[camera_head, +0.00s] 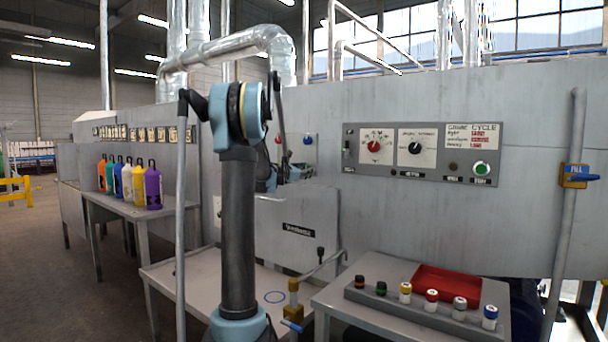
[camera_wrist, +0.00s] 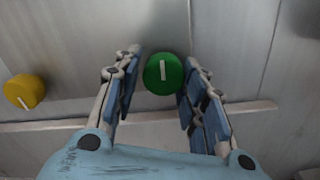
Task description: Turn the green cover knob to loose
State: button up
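The green cover knob (camera_wrist: 163,75) is round with a short white mark that stands nearly upright. In the wrist view it sits on a grey metal surface, between the two fingers of my gripper (camera_wrist: 162,60). The fingers are spread, one on each side. The left finger is apart from the knob; the right finger is close to its right edge, and I cannot tell if it touches. In the head view my arm covers the area around my gripper, and I cannot make out the green knob there.
A yellow knob (camera_wrist: 24,91) is left of the green one. A control panel (camera_head: 335,172) with red and black dials is at right. A table (camera_head: 330,300) holds small capped containers and a red tray (camera_head: 447,284). Coloured bottles (camera_head: 130,180) stand at left.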

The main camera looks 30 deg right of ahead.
jog(key=shift+o, duration=0.9)
jog(key=shift+s, duration=0.1)
jog(key=v, duration=1.2)
jog(key=shift+a, duration=0.1)
jog(key=s+a+m, duration=0.2)
jog(key=a+m, duration=0.2)
jog(key=a, duration=0.1)
jog(key=x, duration=1.7)
jog(key=shift+s+d, duration=0.15)
jog(key=shift+d, duration=0.1)
jog(key=shift+r, duration=0.15)
jog(key=shift+c, duration=0.5)
jog(key=c, duration=1)
